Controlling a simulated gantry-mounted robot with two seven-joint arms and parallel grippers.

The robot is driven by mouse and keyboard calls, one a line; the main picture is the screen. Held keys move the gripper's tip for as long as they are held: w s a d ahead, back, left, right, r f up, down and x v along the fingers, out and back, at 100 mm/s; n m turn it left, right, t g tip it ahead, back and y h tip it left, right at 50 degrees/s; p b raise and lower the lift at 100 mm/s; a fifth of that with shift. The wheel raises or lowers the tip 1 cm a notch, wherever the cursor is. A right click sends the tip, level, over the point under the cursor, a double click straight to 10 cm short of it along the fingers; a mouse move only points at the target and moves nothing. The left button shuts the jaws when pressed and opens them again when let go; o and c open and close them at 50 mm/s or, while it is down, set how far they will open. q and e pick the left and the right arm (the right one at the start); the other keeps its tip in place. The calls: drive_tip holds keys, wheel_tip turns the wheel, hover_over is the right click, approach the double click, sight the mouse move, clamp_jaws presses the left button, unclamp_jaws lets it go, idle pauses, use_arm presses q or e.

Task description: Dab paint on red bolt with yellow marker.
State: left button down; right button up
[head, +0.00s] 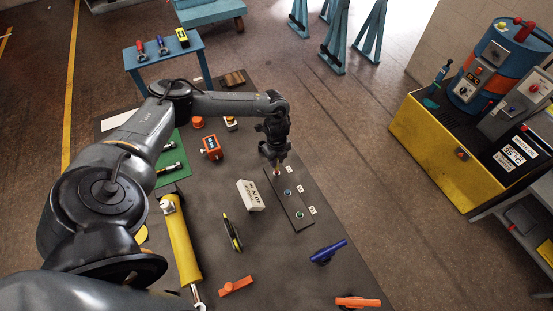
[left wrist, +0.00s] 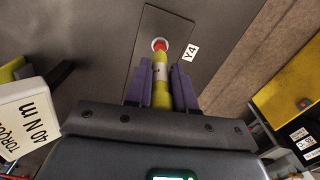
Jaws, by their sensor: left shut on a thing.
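My left gripper (head: 275,158) reaches down over the far end of a dark plate (head: 297,210). Its purple fingers are shut on a yellow marker (left wrist: 161,92), which points along the fingers toward the red bolt (left wrist: 160,45). The bolt sits in a pale ring on the plate, beside a label reading Y4. The marker's tip end overlaps the bolt in the left wrist view; I cannot tell whether they touch. In the head view the red bolt (head: 277,173) shows just below the gripper. My right gripper is not in view.
Two more bolts, blue (head: 287,192) and teal (head: 300,215), sit on the plate. A white torque block (head: 250,195) lies to its left. A yellow cylinder (head: 181,245), a blue tool (head: 328,252) and orange tools (head: 236,286) lie nearer. A yellow bin (head: 445,150) stands right.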

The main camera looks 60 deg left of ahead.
use_arm(q)
drive_tip(key=shift+f, duration=0.35)
drive_tip(key=shift+r, duration=0.15)
idle(0.3)
drive_tip(key=shift+r+p, duration=1.55)
drive_tip(key=shift+p, duration=0.05)
drive_tip(key=shift+r+p, duration=1.35)
